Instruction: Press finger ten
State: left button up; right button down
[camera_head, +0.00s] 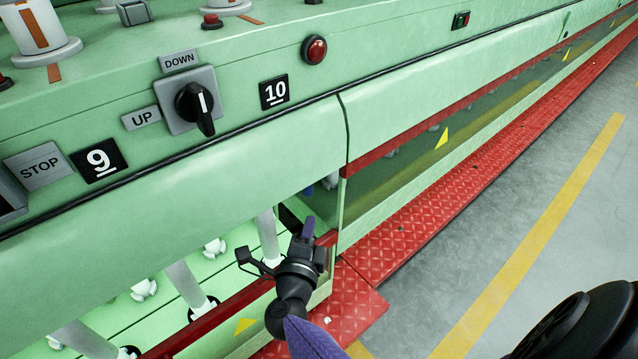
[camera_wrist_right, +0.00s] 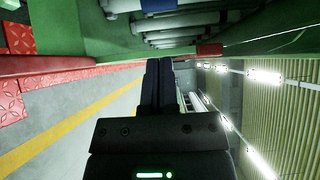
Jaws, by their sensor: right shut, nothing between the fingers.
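A black plate with a white "10" (camera_head: 274,93) is on the green machine's sloped front panel in the head view. Left of it is a black rotary knob (camera_head: 197,104) on a grey plate, with an "UP" label (camera_head: 141,118) and a "DOWN" label (camera_head: 180,61). A "9" plate (camera_head: 99,159) is farther left. My right gripper (camera_head: 308,228) is below the panel, by the machine's opening, apart from the plate and knob. Its dark fingers are together and empty, also in the right wrist view (camera_wrist_right: 158,78). My left gripper is not seen.
A red lamp (camera_head: 314,49) and a "STOP" label (camera_head: 40,166) are on the panel. White rods (camera_head: 188,283) stand inside the opening. A red tread-plate step (camera_head: 440,198) runs along the machine. The grey floor (camera_head: 505,230) with a yellow line is clear at right.

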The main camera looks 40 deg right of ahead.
pick_arm(q)
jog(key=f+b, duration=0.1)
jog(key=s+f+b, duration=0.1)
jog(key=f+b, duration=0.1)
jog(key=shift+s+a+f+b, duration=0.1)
jog(key=shift+b, duration=0.2)
pick_arm(e)
jog(key=x, duration=1)
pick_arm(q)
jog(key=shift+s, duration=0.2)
pick_arm(e)
jog(key=shift+a+f, duration=0.1)
jog(key=shift+a, duration=0.05)
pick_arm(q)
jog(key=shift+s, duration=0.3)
pick_arm(e)
jog(key=shift+a+m+g+h, duration=0.3)
jog(key=shift+g+h, duration=0.1)
jog(key=shift+g, duration=0.1)
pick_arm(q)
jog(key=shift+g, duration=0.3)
